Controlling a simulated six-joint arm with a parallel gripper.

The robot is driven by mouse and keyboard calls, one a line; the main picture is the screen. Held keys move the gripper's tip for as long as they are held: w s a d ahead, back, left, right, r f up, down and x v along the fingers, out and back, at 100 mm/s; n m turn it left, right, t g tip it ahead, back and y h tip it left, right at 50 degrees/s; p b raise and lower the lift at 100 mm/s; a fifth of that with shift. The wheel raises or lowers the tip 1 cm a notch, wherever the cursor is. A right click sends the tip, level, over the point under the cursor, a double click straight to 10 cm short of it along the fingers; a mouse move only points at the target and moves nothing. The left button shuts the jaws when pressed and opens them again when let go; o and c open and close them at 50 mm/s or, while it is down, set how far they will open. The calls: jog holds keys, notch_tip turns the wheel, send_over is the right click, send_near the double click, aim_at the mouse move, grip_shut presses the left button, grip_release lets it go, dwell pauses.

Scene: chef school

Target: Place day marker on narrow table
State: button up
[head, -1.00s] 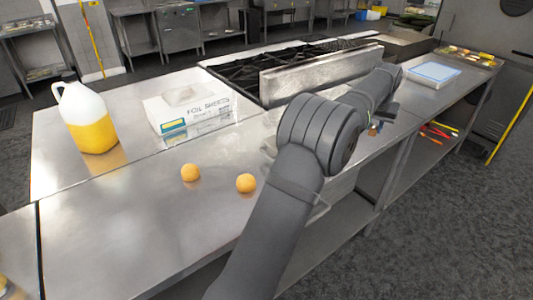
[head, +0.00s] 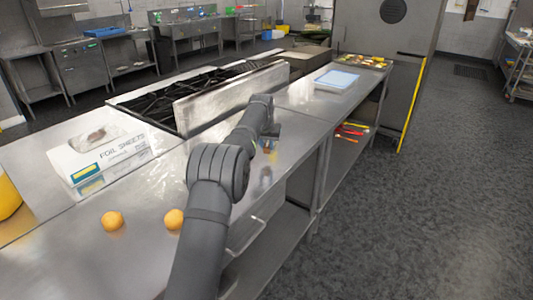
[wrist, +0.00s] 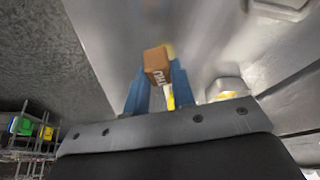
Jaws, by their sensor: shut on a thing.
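The day marker (wrist: 157,66) is a small brown-orange block with pale lettering on one face. In the wrist view it sits between the blue fingers of my gripper (wrist: 159,80), which is shut on it. In the head view my gripper (head: 268,143) is at the far end of my arm, small and partly hidden, over the right side of the steel counter. The marker cannot be made out clearly there. I cannot tell which surface is the narrow table.
The steel counter (head: 140,195) holds a foil sheets box (head: 98,152), two orange balls (head: 112,221) and a stove (head: 190,98). Farther back are a white-and-blue tray (head: 337,79) and a food tray (head: 363,62). Open floor (head: 430,190) lies to the right.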

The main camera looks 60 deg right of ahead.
aim_at(267, 152)
jog(key=shift+f, duration=1.8)
jog(key=shift+f, duration=0.15)
jog(key=o, duration=0.9)
jog(key=shift+o, duration=0.2)
jog(key=v, duration=1.2)
